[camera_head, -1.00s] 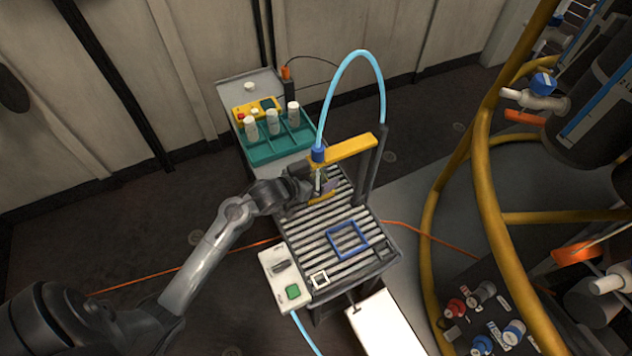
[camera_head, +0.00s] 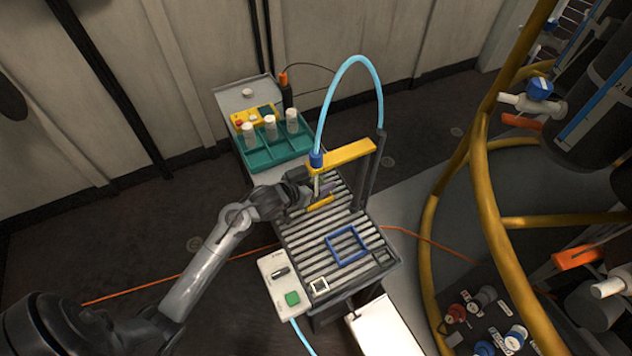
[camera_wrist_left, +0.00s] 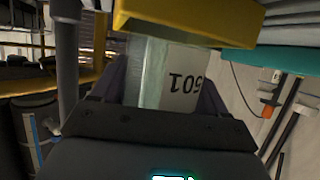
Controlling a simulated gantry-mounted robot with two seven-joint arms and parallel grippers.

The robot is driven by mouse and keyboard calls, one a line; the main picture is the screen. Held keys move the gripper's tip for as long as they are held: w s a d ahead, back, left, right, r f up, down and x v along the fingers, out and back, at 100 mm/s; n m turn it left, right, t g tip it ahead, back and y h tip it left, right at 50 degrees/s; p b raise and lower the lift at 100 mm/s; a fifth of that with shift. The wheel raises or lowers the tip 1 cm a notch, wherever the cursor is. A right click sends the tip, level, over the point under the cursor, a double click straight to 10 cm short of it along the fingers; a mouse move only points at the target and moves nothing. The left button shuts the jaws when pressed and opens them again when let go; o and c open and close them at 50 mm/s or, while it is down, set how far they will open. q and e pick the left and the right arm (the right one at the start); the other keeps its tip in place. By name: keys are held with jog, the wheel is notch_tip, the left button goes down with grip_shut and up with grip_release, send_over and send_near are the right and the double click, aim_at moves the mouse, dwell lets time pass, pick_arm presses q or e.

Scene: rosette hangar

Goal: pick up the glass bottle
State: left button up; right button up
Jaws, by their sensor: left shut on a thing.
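The glass bottle (camera_wrist_left: 152,75), pale and greenish with a white label reading 501 that appears upside down, sits between the dark fingers of my left gripper (camera_wrist_left: 165,95) in the left wrist view. The gripper is shut on it. In the head view my left gripper (camera_head: 318,193) is at the filling stand, below the yellow arm (camera_head: 345,155) with the blue nozzle. There the bottle is mostly hidden by the gripper and stand. A yellow part covers the bottle's far end in the left wrist view. My right gripper is not in view.
A green tray (camera_head: 262,158) with several white-capped bottles stands behind the slatted table (camera_head: 318,258). A blue square frame (camera_head: 346,245) lies on the slats. A control box (camera_head: 284,284) with a green button is at the front left. Yellow pipes (camera_head: 480,190) rise at the right.

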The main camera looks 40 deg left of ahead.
pick_arm(q)
notch_tip(320, 180, up, 33)
jog(key=p, duration=1.9)
